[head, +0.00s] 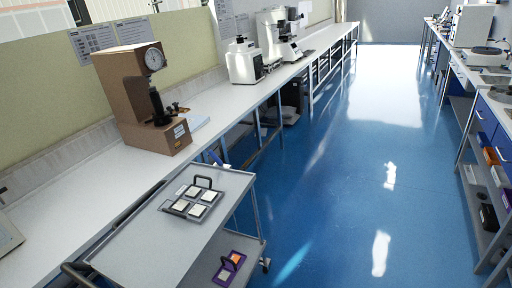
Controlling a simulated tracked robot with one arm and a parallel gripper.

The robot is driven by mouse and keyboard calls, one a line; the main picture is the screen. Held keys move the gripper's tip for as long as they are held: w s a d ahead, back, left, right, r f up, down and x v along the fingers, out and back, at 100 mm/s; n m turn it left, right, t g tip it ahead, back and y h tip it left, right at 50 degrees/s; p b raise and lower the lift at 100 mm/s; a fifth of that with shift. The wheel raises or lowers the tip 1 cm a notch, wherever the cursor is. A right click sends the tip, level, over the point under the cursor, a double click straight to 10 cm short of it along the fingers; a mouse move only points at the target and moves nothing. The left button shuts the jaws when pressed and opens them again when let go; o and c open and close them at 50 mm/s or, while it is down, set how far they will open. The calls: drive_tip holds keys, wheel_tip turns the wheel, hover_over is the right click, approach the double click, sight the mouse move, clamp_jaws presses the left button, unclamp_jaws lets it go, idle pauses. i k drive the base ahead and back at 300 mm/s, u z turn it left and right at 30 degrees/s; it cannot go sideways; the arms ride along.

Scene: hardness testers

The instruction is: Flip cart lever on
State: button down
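The grey metal cart (150,232) stands at the lower left, alongside the long bench. On its top is a grey tray with a dark handle (193,197), holding several pale square blocks. A purple tray (229,268) lies on its lower shelf. A dark bar like a push handle (76,274) shows at the cart's near left end. A small blue and white part (218,160) shows by the cart's far end. I cannot tell whether it is the lever or how it is set. My gripper is not in view.
The long white bench (95,180) runs along the left wall. It carries a brown hardness tester with a dial (130,95) and white machines (243,62). Another bench with shelves (480,120) stands at the right. The blue floor (335,190) between is clear.

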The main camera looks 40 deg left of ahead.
sight(211, 153)
drive_tip(key=u, duration=0.05)
drive_tip(key=i, duration=1.25)
drive_tip(key=u, duration=0.4)
drive_tip(key=i, duration=1.25)
drive_tip(key=u, duration=0.65)
drive_tip(key=i, duration=1.15)
drive_tip(key=u, duration=0.4)
